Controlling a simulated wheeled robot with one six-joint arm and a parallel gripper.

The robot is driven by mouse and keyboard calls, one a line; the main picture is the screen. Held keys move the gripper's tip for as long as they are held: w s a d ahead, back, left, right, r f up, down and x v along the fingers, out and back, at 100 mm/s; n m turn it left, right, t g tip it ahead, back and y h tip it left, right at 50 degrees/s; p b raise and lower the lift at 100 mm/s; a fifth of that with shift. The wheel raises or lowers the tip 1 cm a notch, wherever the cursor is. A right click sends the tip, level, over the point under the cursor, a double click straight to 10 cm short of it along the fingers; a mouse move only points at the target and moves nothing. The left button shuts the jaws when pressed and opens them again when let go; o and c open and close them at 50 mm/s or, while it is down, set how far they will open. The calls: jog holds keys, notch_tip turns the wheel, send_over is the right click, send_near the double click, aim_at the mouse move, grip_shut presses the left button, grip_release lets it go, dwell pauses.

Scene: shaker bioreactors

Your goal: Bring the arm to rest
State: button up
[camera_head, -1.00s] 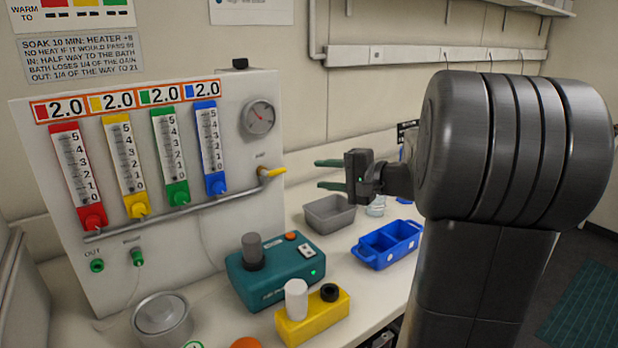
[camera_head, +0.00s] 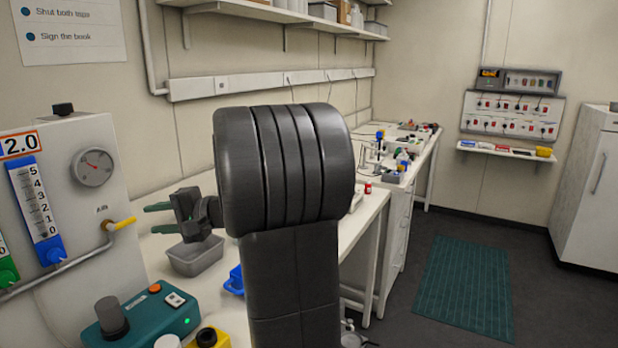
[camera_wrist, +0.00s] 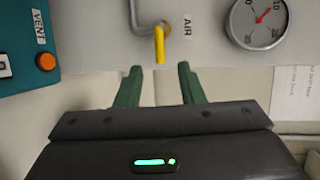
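My arm fills the middle of the head view, with a thick dark ribbed link upright in front of the bench. My gripper (camera_head: 150,218) points left from it, toward the white gas panel (camera_head: 95,215), above a grey bin (camera_head: 195,257). Its two green fingers stand apart with nothing between them. In the wrist view my gripper (camera_wrist: 159,68) is also open and empty. Its fingers point toward the yellow AIR tap handle (camera_wrist: 159,45), which appears just past the fingertips. I cannot tell the exact distance.
A teal box (camera_head: 145,320) and a partly hidden blue tray (camera_head: 234,280) are on the bench below the gripper. A round gauge (camera_head: 92,167) is on the panel. Open floor with a green mat (camera_head: 465,285) lies at right, before a white cabinet (camera_head: 587,190).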

aim_at(130, 222)
jog(key=p+x, duration=0.1)
jog(key=x, duration=0.6)
jog(key=shift+a, duration=0.15)
jog(key=shift+f+p, duration=0.1)
jog(key=shift+p, duration=0.2)
